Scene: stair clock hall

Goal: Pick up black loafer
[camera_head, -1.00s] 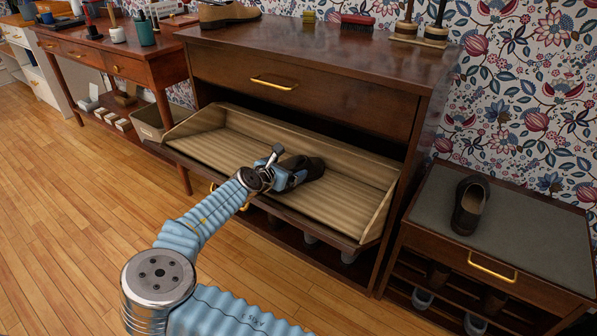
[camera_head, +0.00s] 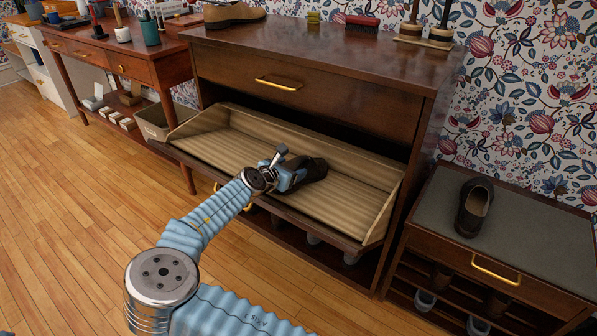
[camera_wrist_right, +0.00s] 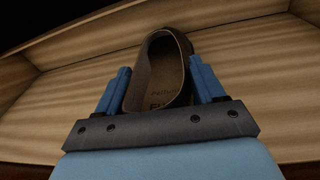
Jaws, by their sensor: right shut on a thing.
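A dark loafer (camera_head: 314,170) is at the tilted, ribbed beige tray (camera_head: 225,150) of the open cabinet compartment. My right gripper (camera_head: 297,174) reaches in from the front and is shut on this loafer. In the right wrist view the loafer (camera_wrist_right: 158,75) sits between the two blue fingers, its opening and insole facing the camera. I cannot tell whether it still touches the tray. Another dark loafer (camera_head: 474,207) stands on the grey top of the low bench at the right. My left gripper is not in view.
The wooden cabinet (camera_head: 330,75) carries a brown shoe (camera_head: 235,13) and a red brush (camera_head: 361,22) on top. A low bench (camera_head: 520,235) with shoes below stands at the right. A desk (camera_head: 135,65) with small items stands at the left. The floor at left is clear.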

